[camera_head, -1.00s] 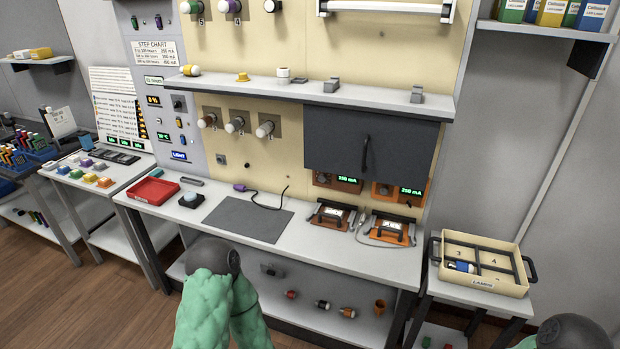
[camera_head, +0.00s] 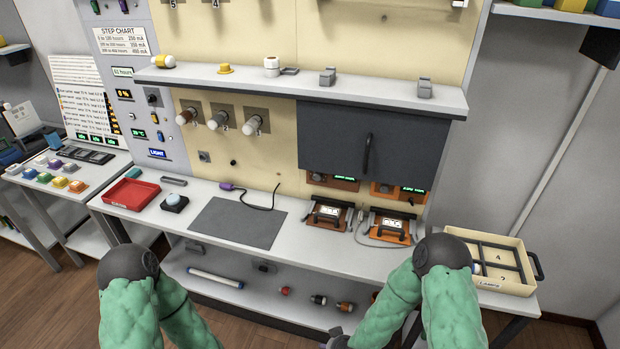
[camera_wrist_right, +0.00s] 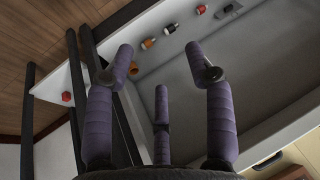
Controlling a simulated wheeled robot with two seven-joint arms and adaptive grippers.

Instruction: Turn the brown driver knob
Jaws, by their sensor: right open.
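Two orange-brown driver units with green readouts sit under the dark cabinet in the head view: a left one (camera_head: 333,182) and a right one (camera_head: 384,190). A brown-tipped, knob-like fitting (camera_head: 185,117) is the leftmost of three on the cream wall panel. I cannot tell which of these carries the brown driver knob. My right gripper (camera_wrist_right: 160,65) is open and empty, its purple fingers spread in the wrist view. It is low, in front of the bench and apart from the drivers. My left gripper is out of view.
The bench holds a red tray (camera_head: 131,195), a grey mat (camera_head: 238,222) and two orange fixtures with black handles (camera_head: 327,214). The dark cabinet (camera_head: 372,140) and a long shelf (camera_head: 300,88) overhang it. A cream lamp box (camera_head: 505,285) stands at right. Small coloured parts lie on the lower shelf.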

